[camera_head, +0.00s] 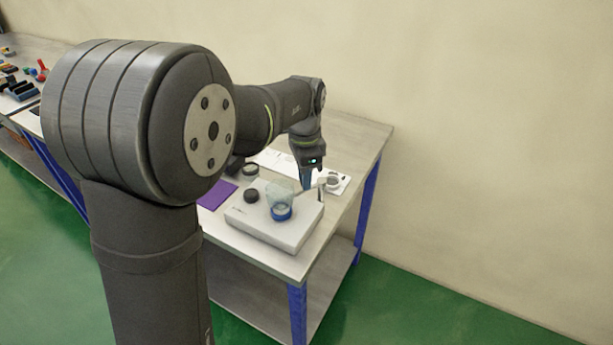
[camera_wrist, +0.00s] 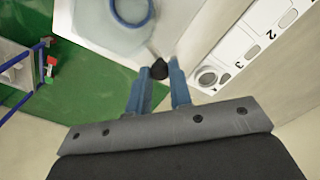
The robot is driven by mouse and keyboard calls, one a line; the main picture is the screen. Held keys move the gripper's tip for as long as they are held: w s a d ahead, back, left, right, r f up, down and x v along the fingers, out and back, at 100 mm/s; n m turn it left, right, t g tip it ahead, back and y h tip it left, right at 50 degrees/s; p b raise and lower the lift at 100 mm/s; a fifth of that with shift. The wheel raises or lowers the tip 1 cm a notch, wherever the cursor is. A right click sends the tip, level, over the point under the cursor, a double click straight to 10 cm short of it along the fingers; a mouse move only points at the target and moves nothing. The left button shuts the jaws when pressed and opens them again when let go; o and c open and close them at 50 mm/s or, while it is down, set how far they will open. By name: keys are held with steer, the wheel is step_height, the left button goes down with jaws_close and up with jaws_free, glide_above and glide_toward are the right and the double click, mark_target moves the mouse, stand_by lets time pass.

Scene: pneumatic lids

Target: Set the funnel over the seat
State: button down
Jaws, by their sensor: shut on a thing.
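A clear, pale funnel (camera_head: 281,190) shows over a blue ring-shaped seat (camera_head: 281,213) on a white box (camera_head: 262,232). In the wrist view the blue ring (camera_wrist: 148,18) is at the top edge, with a pale translucent shape around it. My gripper (camera_head: 306,186) is just right of the funnel, above the box. In the wrist view its blue fingers (camera_wrist: 159,75) close on a small dark piece, which looks like part of the funnel; how it joins is not clear. Whether the funnel touches the seat cannot be told.
A black cap (camera_head: 251,195) sits on the box left of the seat. A black ring (camera_head: 250,169) lies behind. A white numbered card (camera_wrist: 228,62) lies beside the box, with a grey ring (camera_wrist: 207,78) on it. A purple sheet (camera_head: 216,194) lies left.

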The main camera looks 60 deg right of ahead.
stand_by(0.5)
steer(key=c, duration=1.3)
jaws_free()
step_height(320, 180, up, 18)
steer(key=shift+f, duration=0.25)
steer(key=shift+f, duration=0.1)
step_height(320, 180, down, 17)
steer(key=shift+f, duration=0.15)
